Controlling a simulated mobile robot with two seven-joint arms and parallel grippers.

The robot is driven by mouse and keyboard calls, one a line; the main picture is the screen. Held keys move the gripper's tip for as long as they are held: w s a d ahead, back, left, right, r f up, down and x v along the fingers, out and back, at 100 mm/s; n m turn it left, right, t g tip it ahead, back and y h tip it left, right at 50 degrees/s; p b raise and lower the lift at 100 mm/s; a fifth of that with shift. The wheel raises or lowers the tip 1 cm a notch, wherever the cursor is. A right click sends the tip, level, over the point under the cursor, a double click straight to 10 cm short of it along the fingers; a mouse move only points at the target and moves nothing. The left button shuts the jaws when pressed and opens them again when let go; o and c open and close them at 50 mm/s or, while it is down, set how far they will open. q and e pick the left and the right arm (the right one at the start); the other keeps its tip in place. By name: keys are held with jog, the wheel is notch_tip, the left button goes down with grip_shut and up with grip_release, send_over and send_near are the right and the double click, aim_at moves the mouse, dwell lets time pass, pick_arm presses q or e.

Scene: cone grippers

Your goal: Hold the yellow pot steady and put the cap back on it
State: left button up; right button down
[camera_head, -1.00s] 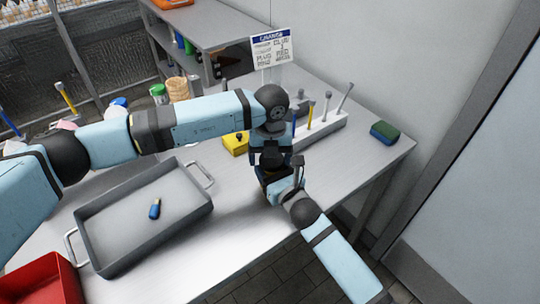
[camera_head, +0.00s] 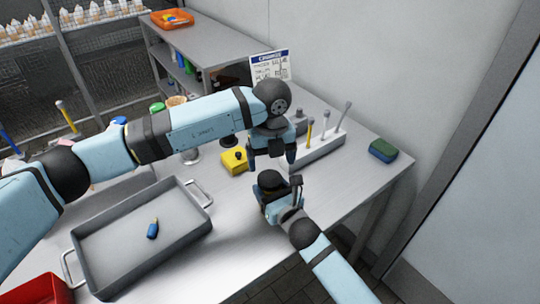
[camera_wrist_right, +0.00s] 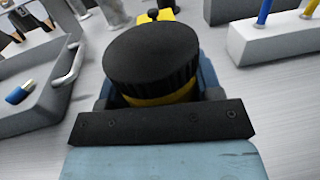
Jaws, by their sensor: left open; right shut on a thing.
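The yellow pot (camera_head: 265,197) is between the fingers of my right gripper (camera_head: 280,193); only a strip of its yellow body (camera_wrist_right: 170,98) shows in the right wrist view. The black ribbed cap (camera_head: 270,180) is on top of the pot and fills the middle of that view (camera_wrist_right: 150,55). It looks level, but I cannot tell how tightly it sits. My right gripper is shut on the pot, near the table's front edge. My left gripper (camera_head: 271,156) is open and empty, pointing down, just behind and above the cap, apart from it in the head view.
A yellow block with a black knob (camera_head: 235,161) stands left of my left gripper. A pale rack of upright tools (camera_head: 320,147) and a green-blue sponge (camera_head: 383,151) are to the right. A grey tray (camera_head: 103,262) holds a small blue item (camera_head: 153,229).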

aim_at(269, 178)
pick_arm(q)
notch_tip(269, 178, up, 2)
jog(key=n, duration=0.4)
jog(key=shift+a, duration=0.15)
jog(key=shift+f, duration=4)
jog(key=shift+c, duration=0.2)
jog(key=c, duration=0.9)
jog(key=m, duration=0.6)
jog(key=shift+m, duration=0.4)
